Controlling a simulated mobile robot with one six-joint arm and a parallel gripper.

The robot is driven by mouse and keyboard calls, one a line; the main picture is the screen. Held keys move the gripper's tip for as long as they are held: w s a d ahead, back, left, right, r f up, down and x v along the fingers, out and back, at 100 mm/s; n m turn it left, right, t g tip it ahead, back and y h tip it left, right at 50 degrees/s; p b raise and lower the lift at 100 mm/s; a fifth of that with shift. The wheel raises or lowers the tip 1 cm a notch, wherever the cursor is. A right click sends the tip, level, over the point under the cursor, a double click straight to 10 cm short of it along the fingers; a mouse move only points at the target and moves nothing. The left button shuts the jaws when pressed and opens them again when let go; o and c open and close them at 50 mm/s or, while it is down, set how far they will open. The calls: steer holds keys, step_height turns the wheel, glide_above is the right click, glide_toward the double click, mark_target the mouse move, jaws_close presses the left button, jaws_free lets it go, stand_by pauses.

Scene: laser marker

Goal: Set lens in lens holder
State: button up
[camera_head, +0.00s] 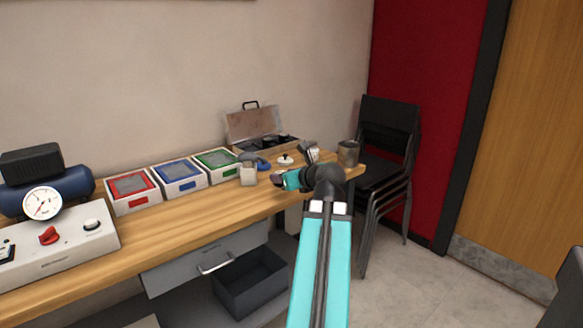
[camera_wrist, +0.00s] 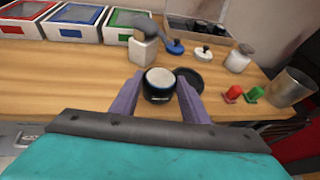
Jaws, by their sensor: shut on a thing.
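In the wrist view my gripper (camera_wrist: 157,97) has its two purple fingers closed on a short black cylinder (camera_wrist: 158,86) with a pale round top. I cannot tell whether this is the lens, the lens holder, or one set in the other. A flat dark round disc (camera_wrist: 189,78) lies just right of and behind it, partly hidden by the right finger. In the head view my gripper (camera_head: 283,180) is over the right part of the bench, and the held piece is too small to make out there.
Behind stand a white container (camera_wrist: 143,51), a blue lid (camera_wrist: 175,47), a white lid (camera_wrist: 203,54) and a jar (camera_wrist: 239,59). Red (camera_wrist: 232,94) and green (camera_wrist: 252,95) pieces and a metal cup (camera_wrist: 291,88) are right. Coloured boxes (camera_head: 180,176) line the back. Bench left of my gripper is clear.

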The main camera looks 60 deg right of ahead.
steer(key=shift+w+d+r+p, duration=0.25)
steer(key=shift+d+p, duration=0.35)
steer(key=shift+p, duration=2.85)
steer(key=p, duration=0.4)
steer(key=shift+d+f, duration=0.2)
steer(key=shift+d, duration=0.05)
steer(key=shift+w+d+f+p, duration=0.15)
steer(key=shift+w+d, duration=0.1)
steer(key=shift+d, duration=0.2)
steer(key=shift+w+d+f+p, duration=0.1)
steer(key=shift+w+d+p, duration=0.1)
steer(key=shift+d, duration=0.25)
steer(key=shift+w+d+f+p, duration=0.15)
steer(key=shift+w+d, duration=0.4)
steer(key=shift+d, duration=0.65)
steer(key=shift+w+d+f+p, duration=0.1)
steer(key=shift+w+d, duration=0.45)
steer(key=shift+d, duration=0.65)
steer(key=shift+w+d+f+p, duration=0.15)
steer(key=shift+w+d, duration=0.4)
steer(key=shift+d, duration=0.65)
steer(key=shift+w+d, duration=0.15)
steer(key=shift+d, duration=0.25)
steer(key=shift+f, duration=1.75)
steer(key=shift+f, duration=0.15)
